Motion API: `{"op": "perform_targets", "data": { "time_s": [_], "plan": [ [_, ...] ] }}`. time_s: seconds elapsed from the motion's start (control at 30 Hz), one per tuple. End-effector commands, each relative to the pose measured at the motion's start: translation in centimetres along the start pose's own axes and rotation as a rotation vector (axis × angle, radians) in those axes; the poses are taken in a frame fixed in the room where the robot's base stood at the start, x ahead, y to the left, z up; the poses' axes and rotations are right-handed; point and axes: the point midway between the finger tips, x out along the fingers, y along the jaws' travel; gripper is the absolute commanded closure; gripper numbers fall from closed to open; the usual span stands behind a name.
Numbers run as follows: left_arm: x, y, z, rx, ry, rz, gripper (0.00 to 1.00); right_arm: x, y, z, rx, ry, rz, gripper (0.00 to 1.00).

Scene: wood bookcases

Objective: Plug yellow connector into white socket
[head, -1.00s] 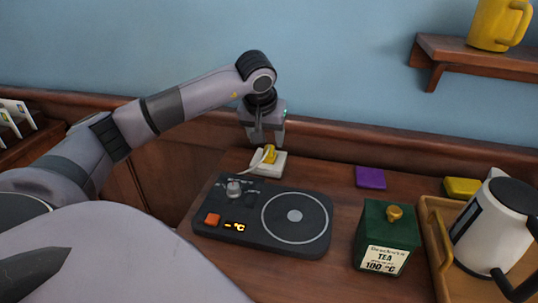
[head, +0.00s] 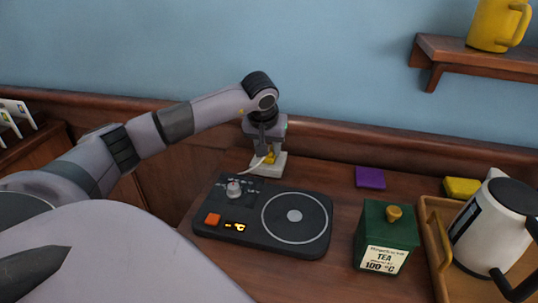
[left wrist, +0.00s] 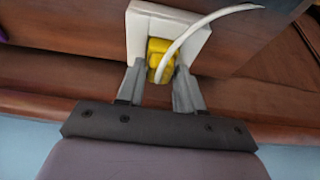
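The yellow connector (head: 268,158), with a white cable, is at the white socket (head: 281,166) behind the black hot plate. In the left wrist view the connector (left wrist: 158,55) lies over the front part of the white socket (left wrist: 141,37). I cannot tell whether it is seated. My left gripper (head: 266,160) points down over the socket. In the wrist view its fingers (left wrist: 160,72) are open, one on each side of the connector, with no clear grip on it. The finger tips partly hide the connector in the head view. My right gripper is not in view.
The black hot plate (head: 250,237), with a knob and orange button, is in front of the socket. A purple block (head: 370,177), a green tea box (head: 378,240), a yellow sponge (head: 461,187) and a white kettle (head: 484,235) on a wooden tray (head: 433,238) stand right. The wall is close behind.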

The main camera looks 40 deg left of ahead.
Motion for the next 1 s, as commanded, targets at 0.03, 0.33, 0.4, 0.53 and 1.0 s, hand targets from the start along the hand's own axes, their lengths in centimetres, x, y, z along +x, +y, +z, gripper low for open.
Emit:
{"op": "perform_targets", "data": {
  "time_s": [0.03,0.33,0.4,0.53,1.0],
  "plan": [
    [0.0,0.0,0.0,0.0,0.0,0.0,0.82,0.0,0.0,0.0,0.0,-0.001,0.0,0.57],
    [-0.1,0.0,0.0,0.0,0.001,0.0,0.96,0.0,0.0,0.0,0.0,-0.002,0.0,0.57],
    [-0.2,0.0,-0.1,0.0,0.001,0.0,0.96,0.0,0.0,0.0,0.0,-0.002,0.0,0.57],
    [-0.9,0.0,-0.4,-0.001,0.003,0.001,0.96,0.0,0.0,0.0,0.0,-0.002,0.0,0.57],
    [-10.6,0.1,-4.5,-0.002,0.007,0.004,0.96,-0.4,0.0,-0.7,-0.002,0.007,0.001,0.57]
  ]
}}
